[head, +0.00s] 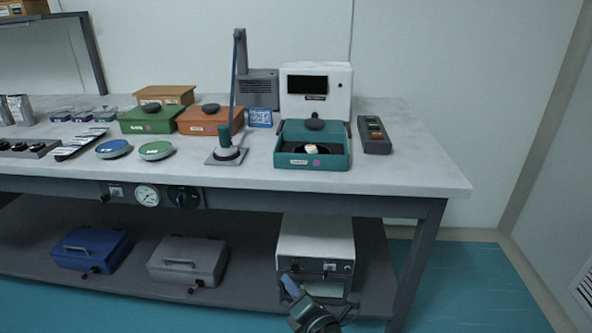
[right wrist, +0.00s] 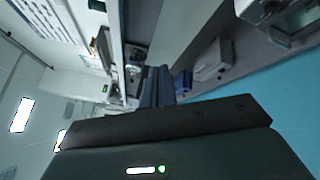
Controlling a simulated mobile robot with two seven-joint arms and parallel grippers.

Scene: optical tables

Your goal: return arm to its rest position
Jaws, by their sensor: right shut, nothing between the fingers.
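My right gripper (head: 290,286) shows low in the head view, in front of the lower shelf and below the table's front edge. It is shut and empty. In the right wrist view its blue-grey fingers (right wrist: 157,87) lie together with nothing between them. It is apart from the tabletop things. My left gripper is not in view.
The optical table (head: 420,179) carries a teal box (head: 312,162), a grey button box (head: 374,135), a white instrument (head: 316,80), and green and orange boxes. A white-fronted unit (head: 316,240) stands on the lower shelf close behind my right gripper. Blue floor (head: 470,290) is clear at right.

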